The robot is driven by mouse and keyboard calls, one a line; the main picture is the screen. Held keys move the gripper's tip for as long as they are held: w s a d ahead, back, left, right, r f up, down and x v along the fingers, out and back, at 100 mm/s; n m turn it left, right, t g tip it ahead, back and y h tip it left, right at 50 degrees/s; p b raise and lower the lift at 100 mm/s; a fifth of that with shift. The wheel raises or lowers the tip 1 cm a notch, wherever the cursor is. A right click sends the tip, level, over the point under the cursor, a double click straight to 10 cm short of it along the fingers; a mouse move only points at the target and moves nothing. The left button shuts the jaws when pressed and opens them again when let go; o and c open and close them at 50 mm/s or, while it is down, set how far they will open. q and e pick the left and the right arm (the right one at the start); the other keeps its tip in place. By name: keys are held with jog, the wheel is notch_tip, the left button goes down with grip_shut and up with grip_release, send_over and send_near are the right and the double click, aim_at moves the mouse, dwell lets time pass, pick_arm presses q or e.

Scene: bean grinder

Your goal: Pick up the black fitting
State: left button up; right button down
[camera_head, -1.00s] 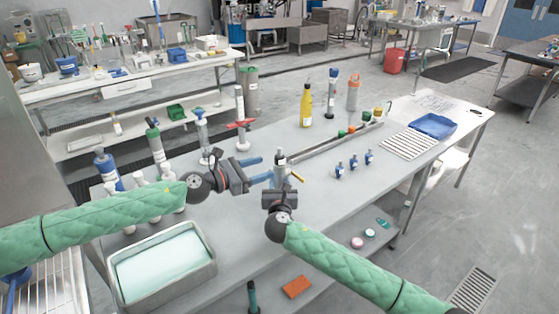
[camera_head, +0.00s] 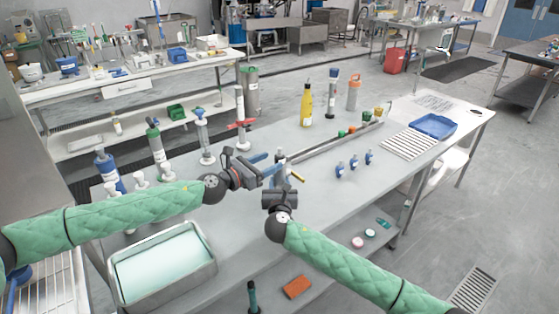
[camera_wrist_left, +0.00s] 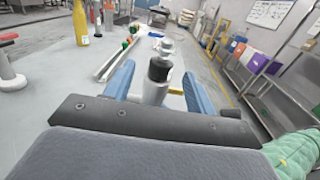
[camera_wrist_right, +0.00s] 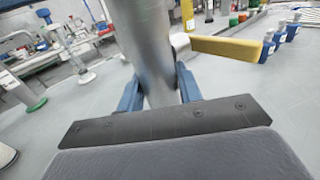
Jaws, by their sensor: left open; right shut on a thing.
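The black fitting (camera_wrist_left: 158,68) caps the top of a silver metal cylinder, the grinder body (camera_wrist_left: 155,92). In the head view the grinder (camera_head: 280,157) stands upright near the middle of the table, with a yellow handle (camera_wrist_right: 225,48) at its side. My left gripper (camera_head: 267,164) is open. In the left wrist view its blue fingers lie to either side of the fitting, with gaps visible on both sides. My right gripper (camera_wrist_right: 158,88) is shut on the grinder body below the fitting. The right fingertips are partly hidden behind the cylinder.
A long rail (camera_head: 330,142) with coloured pieces lies behind the grinder. Small blue bottles (camera_head: 354,163) stand to the right. A yellow bottle (camera_head: 306,106) stands farther back. A metal tray (camera_head: 210,265) sits at the front left, with several upright cylinders behind it.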

aim_at(280, 156)
pick_arm(q)
jog(key=x, duration=0.5)
jog(key=shift+f, duration=0.15)
jog(key=shift+s, duration=0.1)
jog(key=c, duration=1.1)
